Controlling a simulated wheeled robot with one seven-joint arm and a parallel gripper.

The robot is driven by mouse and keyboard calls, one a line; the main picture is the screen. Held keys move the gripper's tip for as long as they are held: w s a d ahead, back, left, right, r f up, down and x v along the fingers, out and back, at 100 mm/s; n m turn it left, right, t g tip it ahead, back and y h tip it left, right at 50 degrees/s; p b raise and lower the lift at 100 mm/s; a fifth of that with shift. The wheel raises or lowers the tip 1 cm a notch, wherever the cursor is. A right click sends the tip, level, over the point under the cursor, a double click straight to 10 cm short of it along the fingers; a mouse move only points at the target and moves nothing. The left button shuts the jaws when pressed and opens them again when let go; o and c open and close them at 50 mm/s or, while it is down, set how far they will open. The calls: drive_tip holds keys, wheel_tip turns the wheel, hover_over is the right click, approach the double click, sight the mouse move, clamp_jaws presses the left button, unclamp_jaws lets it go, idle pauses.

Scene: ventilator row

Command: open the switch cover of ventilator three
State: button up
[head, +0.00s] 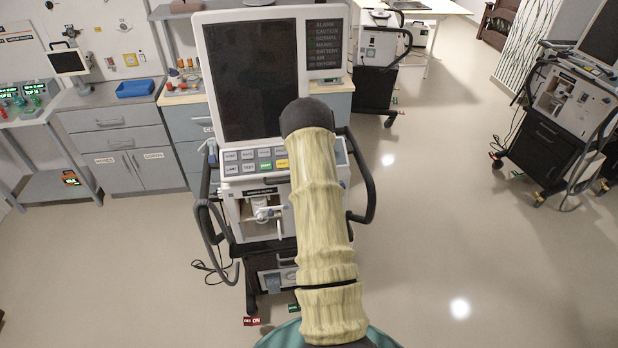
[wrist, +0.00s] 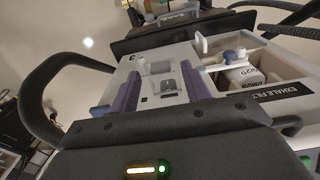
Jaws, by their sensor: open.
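Ventilator (head: 262,80) stands in front of me in the head view, with a dark screen, a key row and a white lower front. In the wrist view its white front panel (wrist: 215,60) fills the middle and carries a figure that looks like a 3. My gripper (wrist: 160,88) is open, its two purple fingers apart in front of this panel. Between them show small grey and dark fittings (wrist: 162,75); I cannot tell which is the switch cover or whether it is shut. Nothing is visibly held. In the head view my sleeved arm hides the gripper and part of the front.
An open bay marked "EXHALE FILT" (wrist: 260,72) with a blue-capped part lies right of the fingers. A dark handle (head: 366,180) curves out at the ventilator's right side. More ventilators (head: 575,105) stand right and behind.

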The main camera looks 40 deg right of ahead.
wheel_tip(320, 180, up, 16)
drive_tip(key=b, duration=0.3)
drive_tip(key=shift+s+a+r+b, duration=0.15)
drive_tip(key=shift+s+a+b, duration=0.05)
drive_tip(key=shift+s+b, duration=0.1)
drive_tip(key=shift+a, duration=0.1)
drive_tip(key=s+a+r+n+t, duration=0.1)
drive_tip(key=s+a, duration=0.2)
drive_tip(key=a, duration=0.6)
drive_tip(key=s+a+r+n, duration=0.1)
drive_tip(key=s+a+n, duration=0.15)
drive_tip(key=a, duration=0.55)
drive_tip(key=s+a+r+n+t, duration=0.1)
drive_tip(key=s+a, duration=0.3)
drive_tip(key=a, duration=0.5)
drive_tip(key=s+a+n, duration=0.1)
drive_tip(key=s+a, duration=0.5)
drive_tip(key=s, duration=0.2)
drive_tip(key=shift+f, duration=0.25)
drive_tip(key=shift+s+n, duration=0.1)
drive_tip(key=shift+n, duration=0.15)
